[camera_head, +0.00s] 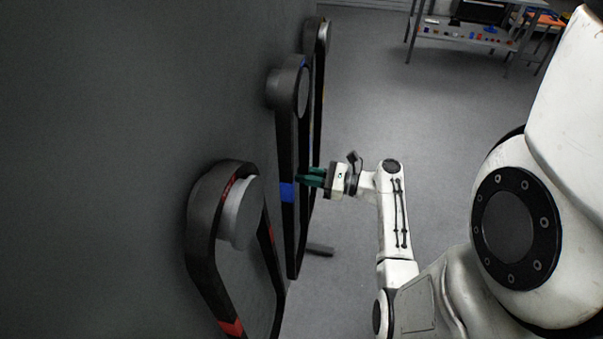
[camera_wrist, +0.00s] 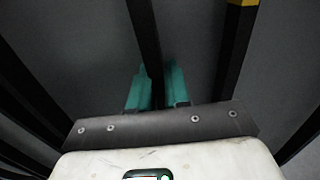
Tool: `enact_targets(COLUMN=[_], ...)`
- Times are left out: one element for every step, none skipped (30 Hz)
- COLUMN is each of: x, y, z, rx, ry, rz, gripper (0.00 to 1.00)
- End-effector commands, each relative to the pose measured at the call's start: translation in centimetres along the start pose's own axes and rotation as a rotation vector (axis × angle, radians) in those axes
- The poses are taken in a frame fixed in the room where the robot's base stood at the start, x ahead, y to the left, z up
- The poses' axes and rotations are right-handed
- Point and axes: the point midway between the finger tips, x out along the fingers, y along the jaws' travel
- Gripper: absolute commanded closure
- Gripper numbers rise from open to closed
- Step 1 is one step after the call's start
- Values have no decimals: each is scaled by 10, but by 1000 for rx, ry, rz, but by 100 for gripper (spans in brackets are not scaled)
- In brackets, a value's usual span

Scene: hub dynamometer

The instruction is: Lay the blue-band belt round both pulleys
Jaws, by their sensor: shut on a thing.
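The blue-band belt (camera_head: 288,193) is a long black loop hanging from a round grey drum (camera_head: 287,90) on the dark wall, the middle of three. It has a blue band partway down and a small blue mark at the top. My gripper (camera_head: 311,178) reaches in from the right, level with the blue band, with green fingers. In the wrist view a black strand (camera_wrist: 146,45) runs between the fingertips (camera_wrist: 153,85), and my gripper is shut on it. I cannot tell which drums are the two pulleys of the task.
A red-band belt (camera_head: 231,327) hangs from the nearest drum (camera_head: 243,212). A yellow-band belt hangs from the farthest drum (camera_head: 323,36), its band (camera_wrist: 241,3) close right in the wrist view. A dark bar (camera_head: 320,250) juts out low. A workbench (camera_head: 470,38) stands far back; the floor between is clear.

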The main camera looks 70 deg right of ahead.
Motion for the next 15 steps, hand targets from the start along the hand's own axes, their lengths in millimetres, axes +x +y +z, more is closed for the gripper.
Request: enact_targets(x=[-4, -6, -9, -11, -14, -16, -18, -21, -24, -26, -28, -31, -33, -35, -38], y=[0, 0, 0, 0, 0, 0, 0, 0, 0, 0, -1, -1, 0, 0, 0], z=[2, 2, 2, 2, 2, 2, 2, 2, 2, 2, 2, 2, 2, 2, 1], rx=[1, 1, 1, 0, 0, 0, 0, -1, -1, -1, 0, 0, 0, 0, 0], ry=[-1, -1, -1, -1, -1, -1, -1, -1, -1, -1, -1, -1, -1, -1, -1], rz=[-1, -2, -2, -2, -2, -2, -2, -2, -1, -2, -2, -2, -2, -1, -1], gripper=[100, 100, 100, 100, 100, 100, 100, 100, 100, 100, 100, 100, 100, 100, 100])
